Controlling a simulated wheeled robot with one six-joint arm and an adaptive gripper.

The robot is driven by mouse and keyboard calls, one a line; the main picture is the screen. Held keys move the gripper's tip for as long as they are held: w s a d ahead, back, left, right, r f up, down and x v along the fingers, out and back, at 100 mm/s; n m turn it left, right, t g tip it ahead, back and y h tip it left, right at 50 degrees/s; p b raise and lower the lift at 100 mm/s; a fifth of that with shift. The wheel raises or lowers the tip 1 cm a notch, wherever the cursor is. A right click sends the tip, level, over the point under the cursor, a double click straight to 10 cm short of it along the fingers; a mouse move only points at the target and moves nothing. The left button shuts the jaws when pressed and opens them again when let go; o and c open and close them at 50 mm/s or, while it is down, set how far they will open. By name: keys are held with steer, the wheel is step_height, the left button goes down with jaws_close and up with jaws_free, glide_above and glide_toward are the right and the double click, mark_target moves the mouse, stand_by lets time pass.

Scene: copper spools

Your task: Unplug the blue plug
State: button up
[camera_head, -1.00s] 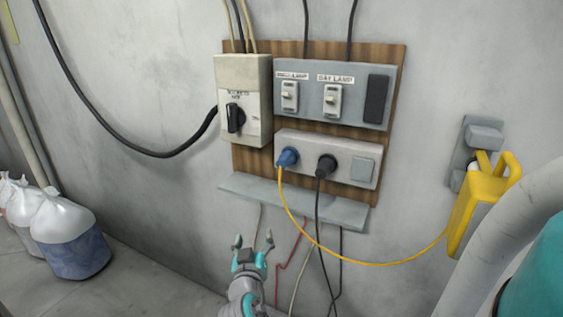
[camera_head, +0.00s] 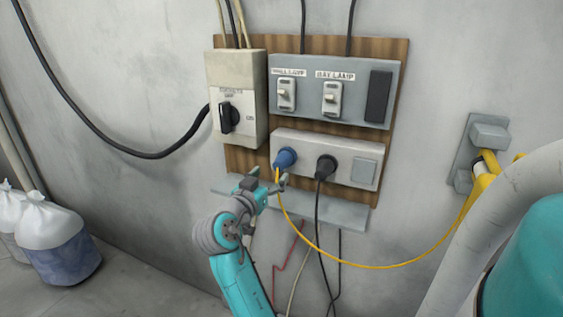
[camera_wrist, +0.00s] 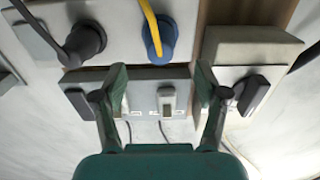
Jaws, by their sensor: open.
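The blue plug (camera_head: 285,158) sits in the left socket of the white socket panel (camera_head: 343,172), with a yellow cable hanging from it. My gripper (camera_head: 268,177) is open and empty, just below and left of the blue plug in the head view. In the wrist view the blue plug (camera_wrist: 160,38) shows beyond the open fingertips of my gripper (camera_wrist: 162,82), roughly centred between them and apart from them. A black plug (camera_head: 326,166) sits in the socket to the right; it also shows in the wrist view (camera_wrist: 85,42).
A grey ledge (camera_head: 340,215) lies below the sockets. A switch box (camera_head: 237,95) with a black knob is at upper left, and lamp switches (camera_head: 330,97) are above. Yellow and black cables hang below. White bags (camera_head: 57,240) stand on the floor at left.

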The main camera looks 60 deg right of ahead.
mark_target(277, 168)
steer(key=shift+d, duration=0.1)
steer(key=shift+w+d, duration=0.2)
steer(key=shift+d, duration=2)
steer(key=shift+w+d, duration=0.15)
steer(key=shift+d, duration=2.05)
steer(key=shift+c, duration=0.3)
jaws_close()
steer(key=shift+s+a, duration=0.15)
steer(key=shift+a, duration=1.35)
steer(key=shift+s+a, duration=0.1)
steer(key=shift+a, duration=1.4)
